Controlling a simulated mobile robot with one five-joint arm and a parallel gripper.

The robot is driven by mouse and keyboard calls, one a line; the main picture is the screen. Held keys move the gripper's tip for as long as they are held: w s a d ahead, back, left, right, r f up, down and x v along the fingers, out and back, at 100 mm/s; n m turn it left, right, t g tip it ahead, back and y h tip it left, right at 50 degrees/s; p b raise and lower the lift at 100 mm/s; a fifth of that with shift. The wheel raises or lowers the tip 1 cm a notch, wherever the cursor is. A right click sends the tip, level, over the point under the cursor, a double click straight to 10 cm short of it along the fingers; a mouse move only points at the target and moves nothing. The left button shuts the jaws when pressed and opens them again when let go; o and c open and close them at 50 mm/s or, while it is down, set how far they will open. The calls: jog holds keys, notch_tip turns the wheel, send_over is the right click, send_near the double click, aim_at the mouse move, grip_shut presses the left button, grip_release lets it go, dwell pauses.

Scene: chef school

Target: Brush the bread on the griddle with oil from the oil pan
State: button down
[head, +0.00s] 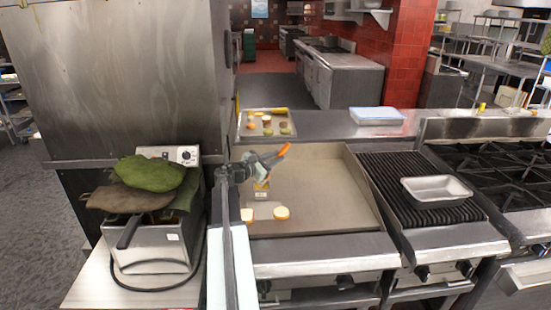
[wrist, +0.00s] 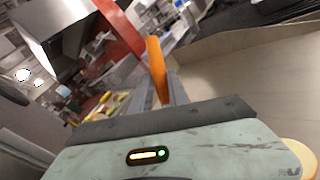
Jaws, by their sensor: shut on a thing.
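My gripper (head: 262,165) is shut on an orange-handled brush above the left part of the griddle (head: 325,190). The orange handle (head: 284,150) points up and right, and a pale block, seemingly the brush head (head: 262,190), hangs below. In the wrist view the handle (wrist: 156,68) stands up beyond the grey jaws.
A tray (head: 247,131) of food pieces lies behind the griddle. A fryer (head: 150,245) with green and brown cloths stands at left beside a tall steel cabinet (head: 130,70). Burners (head: 500,160) lie far right. The griddle's middle and right are bare.

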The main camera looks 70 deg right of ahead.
jog(key=shift+f+b, duration=0.5)
jog(key=shift+b, duration=0.05)
dwell(1.3)
notch_tip(320, 180, up, 7)
jog(key=p, duration=0.7)
